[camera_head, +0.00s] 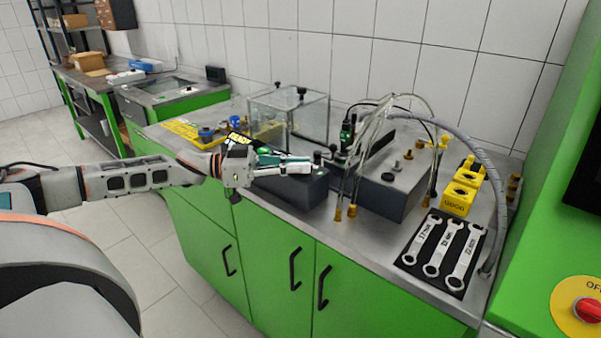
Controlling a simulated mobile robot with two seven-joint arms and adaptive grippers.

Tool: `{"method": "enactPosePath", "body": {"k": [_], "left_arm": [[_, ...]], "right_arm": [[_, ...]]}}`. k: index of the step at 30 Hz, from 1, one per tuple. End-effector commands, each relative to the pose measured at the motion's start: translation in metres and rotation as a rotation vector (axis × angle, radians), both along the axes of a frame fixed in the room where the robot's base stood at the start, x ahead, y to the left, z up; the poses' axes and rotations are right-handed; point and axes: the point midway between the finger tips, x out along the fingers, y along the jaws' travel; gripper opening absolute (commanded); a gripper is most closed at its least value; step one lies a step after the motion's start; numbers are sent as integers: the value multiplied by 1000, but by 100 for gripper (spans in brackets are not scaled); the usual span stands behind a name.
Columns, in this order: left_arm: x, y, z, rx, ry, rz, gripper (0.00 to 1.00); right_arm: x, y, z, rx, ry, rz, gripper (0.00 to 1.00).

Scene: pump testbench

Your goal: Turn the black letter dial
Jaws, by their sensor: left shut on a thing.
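My left arm comes in from the left and its gripper (312,165) is over the dark grey box (292,193) near the front of the bench. The gripper is shut with its fingertips at a small black dial (317,157) on the box. The fingers hide part of the dial, and its letters are too small to read. My right gripper is not in view.
A clear tank (310,115) stands behind the gripper. A larger grey box (385,188) with hoses stands to the right. Spanners lie on a black mat (417,262); yellow blocks (458,200) stand behind it. A red button (588,309) is at far right.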

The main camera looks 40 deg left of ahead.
Motion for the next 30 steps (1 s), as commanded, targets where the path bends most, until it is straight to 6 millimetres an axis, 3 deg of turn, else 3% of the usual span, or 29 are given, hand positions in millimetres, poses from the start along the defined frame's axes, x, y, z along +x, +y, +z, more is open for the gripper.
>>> {"method": "enactPosePath", "body": {"k": [9, 20, 23, 30], "left_arm": [[0, 0, -3, 1, 3, -40, 0], [0, -1, -2, 0, 3, -43, 0], [0, -1, -2, 1, 2, -42, 26], [1, 0, 0, 1, -1, -40, 26]], "right_arm": [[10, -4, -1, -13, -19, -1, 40], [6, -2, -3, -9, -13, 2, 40], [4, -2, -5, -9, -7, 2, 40], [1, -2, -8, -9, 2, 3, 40]]}}
